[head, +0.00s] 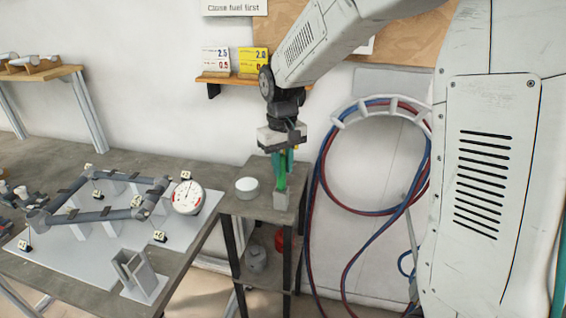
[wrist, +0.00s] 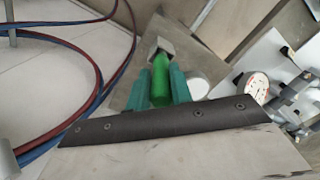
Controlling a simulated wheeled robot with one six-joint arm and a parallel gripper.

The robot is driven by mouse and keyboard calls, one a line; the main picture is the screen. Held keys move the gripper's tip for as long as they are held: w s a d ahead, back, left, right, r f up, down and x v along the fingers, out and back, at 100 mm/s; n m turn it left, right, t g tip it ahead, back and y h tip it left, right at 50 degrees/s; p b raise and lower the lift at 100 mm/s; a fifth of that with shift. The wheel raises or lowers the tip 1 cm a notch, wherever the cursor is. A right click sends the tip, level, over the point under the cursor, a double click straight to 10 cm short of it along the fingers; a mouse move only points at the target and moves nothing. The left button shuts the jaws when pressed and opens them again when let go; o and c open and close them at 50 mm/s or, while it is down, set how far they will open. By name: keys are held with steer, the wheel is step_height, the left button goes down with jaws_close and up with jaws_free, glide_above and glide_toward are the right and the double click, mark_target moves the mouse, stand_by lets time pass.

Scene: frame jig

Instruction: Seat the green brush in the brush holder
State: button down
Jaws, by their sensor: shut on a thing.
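My gripper (head: 283,161) is above the small side stand, pointing down, with its teal fingers shut on the green brush (head: 281,177). In the wrist view the brush (wrist: 160,88) lies between the two fingers. A small grey square block (head: 281,199), which looks like the brush holder, stands on the stand directly under the brush. It also shows in the wrist view (wrist: 157,43) at the brush's far end. The brush looks upright and its lower end meets the top of the block. I cannot tell how far it is inside.
A white round tub (head: 247,187) stands left of the block on the side stand (head: 237,206). The workbench at left carries a tube frame jig (head: 92,214), a dial gauge (head: 187,197) and a grey slotted bracket (head: 138,275). Red and blue hoses (head: 322,190) hang close at the right.

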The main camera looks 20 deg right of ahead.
steer(key=shift+f, duration=0.55)
stand_by(0.7)
steer(key=c, duration=1.2)
jaws_free()
steer(key=shift+o, duration=0.2)
step_height(320, 180, up, 8)
steer(key=shift+f, duration=0.15)
steer(key=s+d+r+m, duration=0.1)
steer(key=s, duration=1.3)
steer(key=s+d+r+t, duration=0.1)
steer(key=s+d, duration=0.1)
steer(key=s, duration=1.3)
steer(key=shift+s+r+m+t, duration=0.15)
steer(key=shift+s+m+t, duration=0.15)
steer(key=shift+m, duration=0.1)
